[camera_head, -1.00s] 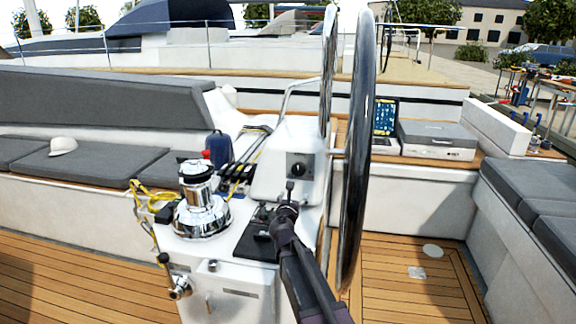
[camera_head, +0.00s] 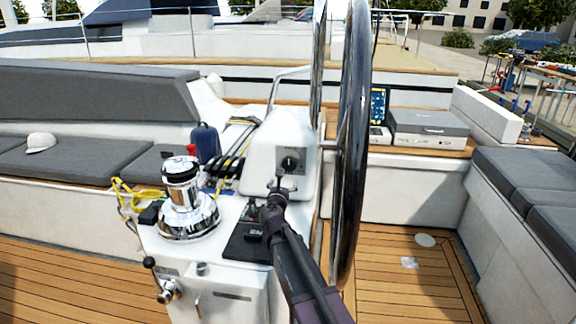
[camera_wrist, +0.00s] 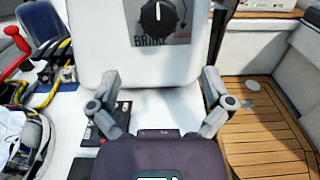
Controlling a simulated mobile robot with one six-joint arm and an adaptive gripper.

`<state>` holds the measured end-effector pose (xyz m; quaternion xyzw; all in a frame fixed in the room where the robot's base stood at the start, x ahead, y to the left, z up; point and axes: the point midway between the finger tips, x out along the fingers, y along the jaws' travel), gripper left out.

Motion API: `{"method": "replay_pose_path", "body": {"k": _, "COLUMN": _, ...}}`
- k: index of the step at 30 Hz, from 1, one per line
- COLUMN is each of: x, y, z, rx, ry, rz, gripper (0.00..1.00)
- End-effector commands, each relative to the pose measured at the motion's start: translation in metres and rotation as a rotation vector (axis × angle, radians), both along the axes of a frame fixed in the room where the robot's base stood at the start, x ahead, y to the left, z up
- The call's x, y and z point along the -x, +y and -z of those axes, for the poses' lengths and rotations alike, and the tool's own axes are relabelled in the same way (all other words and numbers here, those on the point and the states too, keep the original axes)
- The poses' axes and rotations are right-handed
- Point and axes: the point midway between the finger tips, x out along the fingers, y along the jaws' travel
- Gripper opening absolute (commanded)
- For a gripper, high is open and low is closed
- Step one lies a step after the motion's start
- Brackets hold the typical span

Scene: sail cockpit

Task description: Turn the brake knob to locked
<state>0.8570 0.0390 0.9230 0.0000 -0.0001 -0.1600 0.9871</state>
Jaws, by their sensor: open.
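The brake knob (camera_head: 290,163) is a round black dial on the white steering pedestal (camera_head: 262,155). In the wrist view the knob (camera_wrist: 158,17) is at the top centre, with a pale pointer line running near upright and the word BRAKE partly showing below it. The top of its plate is cut off there. My gripper (camera_wrist: 158,108) is open and empty, its two fingers spread wide below the knob in the picture and not touching it. In the head view my gripper (camera_head: 275,190) is in front of the pedestal, just below and left of the knob.
A large steering wheel (camera_head: 352,150) stands close on the right of my arm. A chrome winch (camera_head: 183,200) with yellow rope is on the left. A red-handled lever (camera_wrist: 14,52) and cables lie left of the pedestal. A black control panel (camera_head: 250,235) is below my gripper.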

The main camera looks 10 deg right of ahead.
Motion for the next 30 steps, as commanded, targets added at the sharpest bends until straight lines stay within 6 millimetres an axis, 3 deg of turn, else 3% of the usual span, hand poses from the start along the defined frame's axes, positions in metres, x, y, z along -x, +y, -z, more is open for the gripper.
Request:
{"method": "replay_pose_path", "body": {"k": 8, "x": -0.02, "y": -0.003, "z": 0.0, "rx": 0.0, "ry": 0.0, "rz": -0.003, "gripper": 1.0}}
{"method": "replay_pose_path", "body": {"k": 30, "x": -0.118, "y": -0.034, "z": 0.0, "rx": 0.0, "ry": 0.0, "rz": -0.004, "gripper": 1.0}}
